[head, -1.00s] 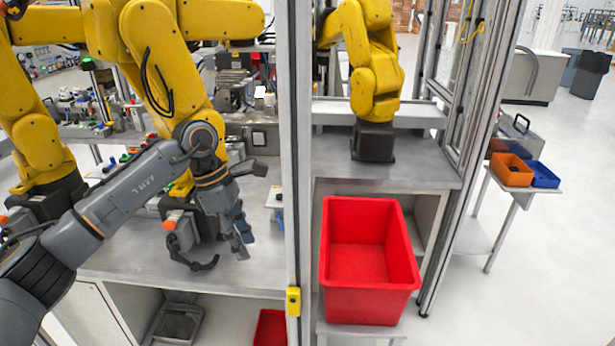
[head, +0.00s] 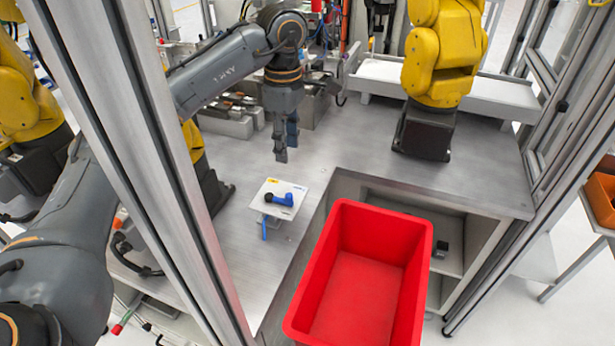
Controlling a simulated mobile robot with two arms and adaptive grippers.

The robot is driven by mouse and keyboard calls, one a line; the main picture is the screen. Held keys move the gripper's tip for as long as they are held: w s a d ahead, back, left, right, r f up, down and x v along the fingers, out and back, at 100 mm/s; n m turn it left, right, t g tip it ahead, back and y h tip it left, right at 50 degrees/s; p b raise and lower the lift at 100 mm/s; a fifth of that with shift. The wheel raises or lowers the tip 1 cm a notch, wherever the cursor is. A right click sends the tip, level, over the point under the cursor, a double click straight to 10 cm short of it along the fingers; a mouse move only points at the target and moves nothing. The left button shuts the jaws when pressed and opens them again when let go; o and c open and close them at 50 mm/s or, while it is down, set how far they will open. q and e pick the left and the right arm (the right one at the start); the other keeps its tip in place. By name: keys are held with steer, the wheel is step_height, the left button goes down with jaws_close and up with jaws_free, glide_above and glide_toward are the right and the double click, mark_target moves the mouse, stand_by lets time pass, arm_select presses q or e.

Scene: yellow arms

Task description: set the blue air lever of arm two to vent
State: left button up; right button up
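A small blue lever (head: 280,199) with a dark round end lies across the top of a pale plate (head: 268,186) on the grey bench. Its blue part points right. Small markings on the plate are too small to read. Another blue piece (head: 264,230) hangs at the plate's front edge. My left gripper (head: 281,158) points down above and behind the plate, apart from the lever. Its fingers look nearly in line, so their opening is unclear. My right gripper is not in view. I cannot tell which yellow arm is arm two.
A red bin (head: 300,322) stands in front, right of the plate. A metal frame post (head: 165,150) crosses in front of my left arm. Yellow robot arms stand at right (head: 440,60) and left (head: 30,100). Bare bench surrounds the plate.

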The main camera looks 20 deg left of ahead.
mark_target(289, 194)
arm_select(q)
steer(key=f+p, duration=0.1)
steer(key=f, duration=0.5)
steer(key=f+p, duration=0.1)
steer(key=f, duration=0.5)
steer(key=shift+s+f+p, duration=0.2)
steer(key=shift+f+p, duration=0.1)
steer(key=shift+p, duration=0.1)
steer(key=shift+f, duration=0.25)
steer(key=shift+a+f, duration=0.1)
steer(key=shift+f, duration=0.15)
jaws_close()
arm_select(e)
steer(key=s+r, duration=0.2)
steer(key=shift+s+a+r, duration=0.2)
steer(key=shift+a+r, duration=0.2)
